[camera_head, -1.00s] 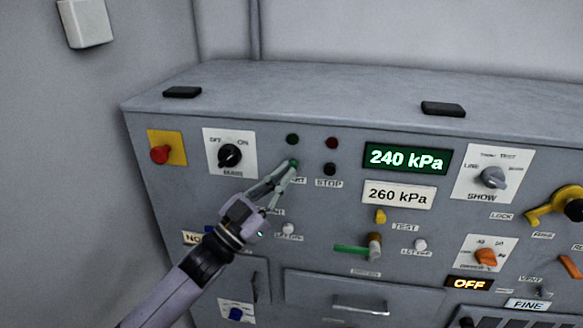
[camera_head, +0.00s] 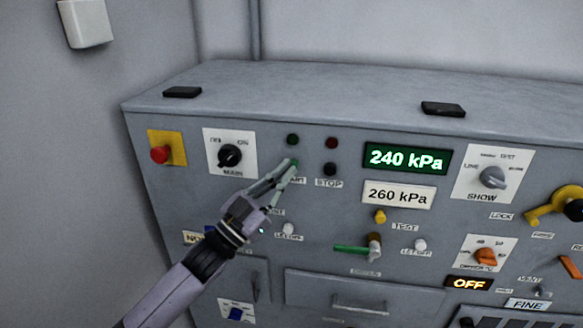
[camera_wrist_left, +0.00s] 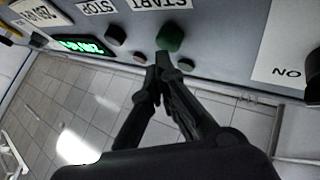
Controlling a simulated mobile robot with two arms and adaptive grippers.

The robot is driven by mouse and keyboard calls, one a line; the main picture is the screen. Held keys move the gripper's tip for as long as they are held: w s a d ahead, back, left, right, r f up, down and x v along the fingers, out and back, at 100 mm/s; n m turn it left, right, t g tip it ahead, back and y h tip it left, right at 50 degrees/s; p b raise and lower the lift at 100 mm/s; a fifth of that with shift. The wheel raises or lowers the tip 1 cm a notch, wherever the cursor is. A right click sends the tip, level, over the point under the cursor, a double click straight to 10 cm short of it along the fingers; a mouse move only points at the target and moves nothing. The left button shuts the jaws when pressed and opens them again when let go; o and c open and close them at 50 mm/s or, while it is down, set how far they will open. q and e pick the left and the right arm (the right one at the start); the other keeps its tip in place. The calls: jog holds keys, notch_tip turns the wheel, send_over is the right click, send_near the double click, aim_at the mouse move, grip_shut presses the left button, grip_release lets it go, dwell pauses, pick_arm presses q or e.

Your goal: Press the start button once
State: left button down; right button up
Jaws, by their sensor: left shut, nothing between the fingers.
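The green start button (camera_head: 295,162) is on the upper left of the grey panel, above a label that is partly covered. In the wrist view the green button (camera_wrist_left: 170,37) sits beside the START label. My left gripper (camera_head: 290,166) is shut and empty. Its fingertips (camera_wrist_left: 162,62) are at the button's edge in the wrist view; I cannot tell whether they touch it. The fingers partly hide the button in the head view. The dark stop button (camera_head: 330,169) is just to the right. My right gripper is not in view.
A dark green lamp (camera_head: 292,139) and a dark red lamp (camera_head: 332,143) are above the buttons. The MAIN knob (camera_head: 230,156) and red emergency button (camera_head: 160,154) are to the left. The green display (camera_head: 408,159) reads 240 kPa.

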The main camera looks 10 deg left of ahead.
pick_arm(q)
jog(key=shift+w, duration=0.5)
dwell(0.4)
jog(key=shift+s, duration=0.15)
jog(key=shift+s+p, duration=0.35)
jog(key=shift+s, duration=0.45)
jog(key=s+p, duration=0.2)
jog(key=s, duration=0.3)
dwell(0.3)
jog(key=shift+f, duration=0.1)
dwell(0.4)
